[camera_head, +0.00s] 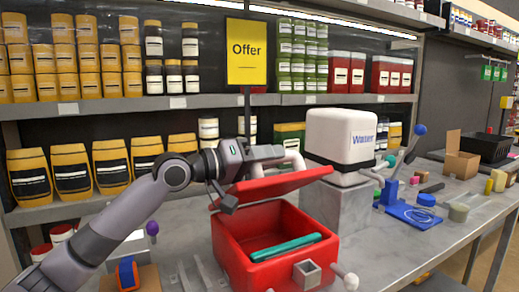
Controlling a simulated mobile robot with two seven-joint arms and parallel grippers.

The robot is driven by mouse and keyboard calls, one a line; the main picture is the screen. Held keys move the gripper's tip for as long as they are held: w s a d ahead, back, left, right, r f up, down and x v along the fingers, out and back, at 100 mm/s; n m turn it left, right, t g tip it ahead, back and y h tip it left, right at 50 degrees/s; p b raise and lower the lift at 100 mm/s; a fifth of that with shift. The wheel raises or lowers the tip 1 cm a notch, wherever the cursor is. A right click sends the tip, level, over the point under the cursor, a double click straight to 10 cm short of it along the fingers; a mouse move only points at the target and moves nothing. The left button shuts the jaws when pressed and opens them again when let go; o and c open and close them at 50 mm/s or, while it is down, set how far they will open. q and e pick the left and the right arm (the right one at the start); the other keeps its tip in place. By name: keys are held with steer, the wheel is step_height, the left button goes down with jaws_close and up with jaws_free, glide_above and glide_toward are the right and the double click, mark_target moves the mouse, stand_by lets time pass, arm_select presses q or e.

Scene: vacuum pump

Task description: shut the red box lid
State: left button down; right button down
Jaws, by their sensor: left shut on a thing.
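A red box (228,243) stands open on the grey table, with a teal bar (286,247) inside. Its red lid (290,182) is raised and tilted above the opening. My left gripper (262,164) reaches in from the left, just above the lid, and is shut on it. The exact contact is hard to see from this side. A square grey fitting (307,274) is on or in front of the box's front side. My right gripper is not in view.
A white water tank (341,135) on a grey block (336,206) stands close behind the box at right. A blue stand (414,215) and small parts lie farther right. An orange-and-blue part (127,273) is at the front left. Full shelves (190,101) line the back.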

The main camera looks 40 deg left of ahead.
arm_select(q)
steer(key=s+d+f+m+b, duration=0.1)
steer(key=f, duration=0.1)
steer(key=d+f+m, duration=0.2)
steer(key=f, duration=0.1)
steer(key=s+d+f+m+b, duration=0.1)
steer(key=d+f+m, duration=0.1)
steer(key=shift+s+d+f+b, duration=0.15)
steer(key=shift+s+f+b, duration=0.2)
steer(key=shift+f, duration=0.15)
steer(key=shift+d, duration=0.1)
steer(key=c, duration=0.9)
jaws_free()
steer(key=shift+s, duration=0.1)
